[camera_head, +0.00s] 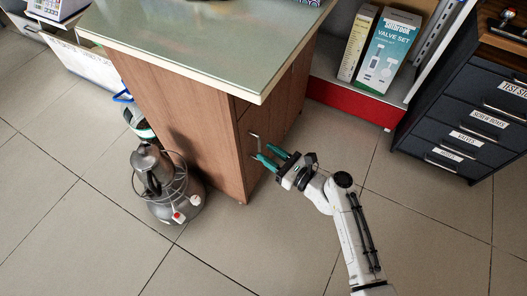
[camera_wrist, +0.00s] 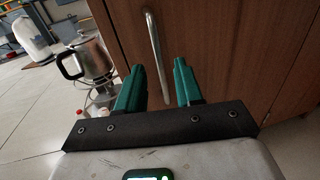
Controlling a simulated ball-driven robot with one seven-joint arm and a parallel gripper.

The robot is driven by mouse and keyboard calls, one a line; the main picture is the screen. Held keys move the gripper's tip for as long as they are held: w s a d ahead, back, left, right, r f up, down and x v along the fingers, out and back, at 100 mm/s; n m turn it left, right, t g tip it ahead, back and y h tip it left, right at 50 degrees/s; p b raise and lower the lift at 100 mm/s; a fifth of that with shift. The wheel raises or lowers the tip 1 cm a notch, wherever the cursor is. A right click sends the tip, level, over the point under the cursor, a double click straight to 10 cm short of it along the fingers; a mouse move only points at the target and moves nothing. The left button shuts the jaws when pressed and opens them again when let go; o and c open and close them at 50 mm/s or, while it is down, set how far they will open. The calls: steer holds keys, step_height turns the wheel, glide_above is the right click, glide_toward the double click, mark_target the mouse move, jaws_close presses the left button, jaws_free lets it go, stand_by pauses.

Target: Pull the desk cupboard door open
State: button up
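The wooden desk (camera_head: 190,115) has a cupboard door (camera_head: 268,118) on its right face, and the door looks shut. A metal bar handle (camera_head: 255,142) stands upright on the door. In the wrist view the handle (camera_wrist: 157,55) rises between and beyond the two green fingers. My gripper (camera_head: 266,158) is in front of the door near the handle's lower part. In the wrist view my gripper (camera_wrist: 158,82) is open, with a clear gap between its fingers. I cannot tell whether the fingers touch the handle or how far it reaches between them.
A metal kettle on a round heater (camera_head: 172,190) stands on the floor left of the desk. A red-fronted shelf (camera_head: 350,102) with boxes (camera_head: 388,50) is behind. A dark drawer cabinet (camera_head: 465,115) stands right. The tiled floor right of the desk is clear.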

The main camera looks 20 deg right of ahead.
steer(key=shift+x, duration=1.25)
steer(key=shift+c, duration=0.2)
jaws_close()
stand_by(0.4)
